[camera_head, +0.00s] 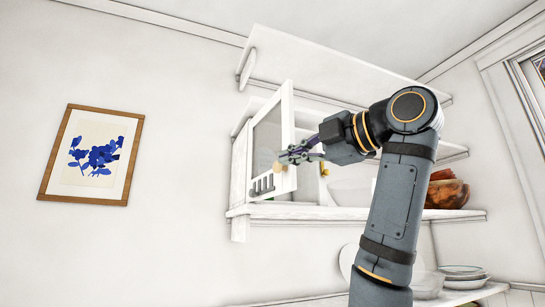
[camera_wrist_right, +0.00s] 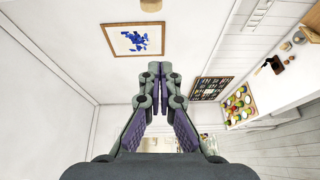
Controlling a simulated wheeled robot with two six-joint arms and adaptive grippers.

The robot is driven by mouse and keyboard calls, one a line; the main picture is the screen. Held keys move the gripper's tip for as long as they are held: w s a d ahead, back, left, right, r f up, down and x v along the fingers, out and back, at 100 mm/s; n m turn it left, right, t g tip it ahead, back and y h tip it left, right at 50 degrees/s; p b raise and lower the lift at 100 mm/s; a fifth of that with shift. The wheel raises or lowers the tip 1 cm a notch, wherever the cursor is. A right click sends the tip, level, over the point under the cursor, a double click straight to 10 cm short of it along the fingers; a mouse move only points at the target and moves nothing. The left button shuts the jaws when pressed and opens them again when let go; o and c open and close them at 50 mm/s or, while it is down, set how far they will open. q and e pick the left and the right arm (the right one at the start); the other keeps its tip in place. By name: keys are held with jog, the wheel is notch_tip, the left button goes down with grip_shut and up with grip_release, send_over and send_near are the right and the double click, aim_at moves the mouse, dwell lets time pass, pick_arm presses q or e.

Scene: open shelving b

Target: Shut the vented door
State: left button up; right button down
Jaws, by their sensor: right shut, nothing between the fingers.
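The vented door (camera_head: 289,128) is white-framed with a grey panel and dark slots low down. It stands open, swung out from a white cabinet (camera_head: 240,170) on the wall shelving. A round tan knob (camera_head: 277,168) is low on the door. My right gripper (camera_head: 284,158) is shut and empty, its tips at the knob in the head view; I cannot tell if they touch. In the right wrist view the shut fingers (camera_wrist_right: 151,42) point up the picture, with a tan round thing (camera_wrist_right: 151,5) beyond the tips. My left gripper is not in view.
A long white shelf (camera_head: 330,65) runs above the cabinet and another shelf board (camera_head: 380,214) below it. Brown items (camera_head: 447,190) stand on that board at right. Stacked plates (camera_head: 463,275) sit lower. A framed blue flower picture (camera_head: 92,155) hangs left on clear wall.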

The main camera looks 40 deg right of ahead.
aim_at(277, 162)
jog(key=shift+n, duration=0.3)
jog(key=shift+w+d+r+p, duration=0.15)
jog(key=shift+w+d+p, duration=0.2)
jog(key=shift+w+p, duration=0.7)
jog(key=shift+w+d+r+p, duration=0.2)
jog(key=shift+w+d+p, duration=0.3)
jog(key=shift+w, duration=1.1)
jog(key=shift+w+d+r+p, duration=0.15)
jog(key=shift+w+d+p, duration=0.1)
jog(key=shift+w+p, duration=0.85)
